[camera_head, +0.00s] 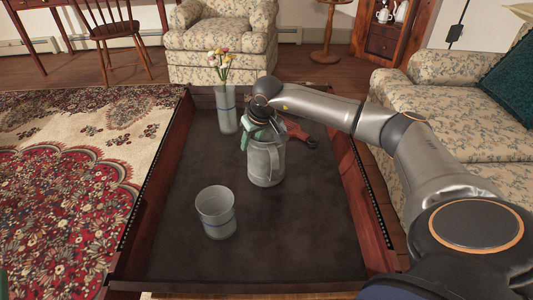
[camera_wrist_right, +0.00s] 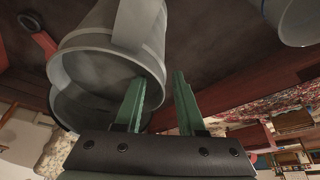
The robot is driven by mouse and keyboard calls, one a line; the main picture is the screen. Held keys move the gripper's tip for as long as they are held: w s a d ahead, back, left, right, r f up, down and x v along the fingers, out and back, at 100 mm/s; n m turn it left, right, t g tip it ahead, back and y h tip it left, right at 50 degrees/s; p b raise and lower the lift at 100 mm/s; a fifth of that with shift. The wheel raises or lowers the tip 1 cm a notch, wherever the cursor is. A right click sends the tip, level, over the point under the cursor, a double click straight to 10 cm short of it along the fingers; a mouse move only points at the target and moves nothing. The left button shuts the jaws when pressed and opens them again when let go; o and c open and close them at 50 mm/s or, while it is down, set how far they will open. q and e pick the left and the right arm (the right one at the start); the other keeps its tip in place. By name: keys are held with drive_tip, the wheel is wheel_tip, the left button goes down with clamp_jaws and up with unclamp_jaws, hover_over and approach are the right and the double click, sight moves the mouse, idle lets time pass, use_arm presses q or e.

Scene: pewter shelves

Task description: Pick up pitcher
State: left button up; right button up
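The grey pitcher (camera_head: 264,165) stands upright on the dark surface of a red-framed low table (camera_head: 180,255). Its handle is on the side nearest the head camera. My right gripper (camera_head: 256,134) is at the pitcher's top, coming from the far side. In the right wrist view the green fingers (camera_wrist_right: 158,100) are apart at the pitcher's rim (camera_wrist_right: 105,40). One finger overlaps the pitcher's mouth and the other is outside it. I cannot tell whether either touches the wall. My left gripper does not show clearly.
A grey cup (camera_head: 216,212) stands in front of the pitcher, to the left. A vase with flowers (camera_head: 227,110) stands behind, to the left. A red object (camera_head: 300,134) lies behind, to the right. A floral sofa (camera_head: 450,120) is right of the table. The table's front right is clear.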

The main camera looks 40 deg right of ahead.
clamp_jaws()
idle(1.3)
drive_tip(key=shift+w+r, duration=0.1)
drive_tip(key=shift+r, duration=0.2)
